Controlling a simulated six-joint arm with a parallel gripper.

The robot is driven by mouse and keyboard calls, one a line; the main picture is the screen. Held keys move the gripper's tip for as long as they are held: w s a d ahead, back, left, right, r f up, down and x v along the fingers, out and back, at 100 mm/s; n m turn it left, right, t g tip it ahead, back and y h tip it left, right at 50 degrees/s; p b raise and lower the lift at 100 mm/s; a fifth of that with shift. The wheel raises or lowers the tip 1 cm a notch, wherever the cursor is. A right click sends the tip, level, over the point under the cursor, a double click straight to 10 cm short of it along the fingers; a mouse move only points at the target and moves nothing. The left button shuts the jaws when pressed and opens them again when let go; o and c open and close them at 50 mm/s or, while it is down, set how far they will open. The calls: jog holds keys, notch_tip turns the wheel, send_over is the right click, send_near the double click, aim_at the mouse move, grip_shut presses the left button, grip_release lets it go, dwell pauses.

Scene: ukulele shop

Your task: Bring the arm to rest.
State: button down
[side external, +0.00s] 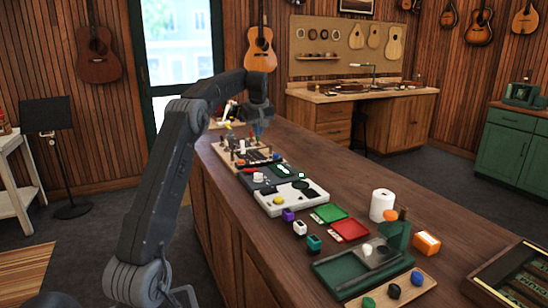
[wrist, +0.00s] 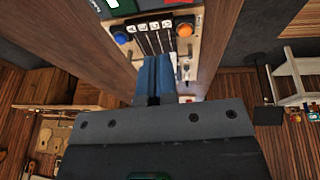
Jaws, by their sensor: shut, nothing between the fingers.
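My gripper (side external: 258,136) is at the far end of the wooden counter (side external: 330,165), above a light wooden board (side external: 232,143) in the side view. Its blue fingers (wrist: 152,75) are shut together in the wrist view, with nothing between them. They point down toward the board, which shows strings or dark strips, a blue knob (wrist: 121,37) and an orange knob (wrist: 185,30). I cannot tell whether the fingertips touch the board.
A music stand (side external: 48,112) is at left. Space above the counter is open.

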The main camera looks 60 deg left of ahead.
jog(key=s+d+r+m+t, duration=0.1)
jog(key=d+r+m, duration=0.25)
jog(key=d, duration=0.95)
jog(key=d+r+m+t, duration=0.1)
jog(key=d+r+m, duration=0.3)
jog(key=d, duration=0.9)
jog(key=s+d+f+m+t+h, duration=0.1)
jog(key=s+d+f+m, duration=0.4)
jog(key=s+d, duration=0.4)
jog(key=s+d+f+m+t+h, duration=0.1)
jog(key=s+d+f+m, duration=0.4)
jog(key=s+d, duration=0.5)
jog(key=shift+s+d+f+h, duration=0.35)
jog(key=shift+d+h, duration=0.35)
jog(key=shift+d, duration=0.45)
jog(key=shift+w, duration=0.1)
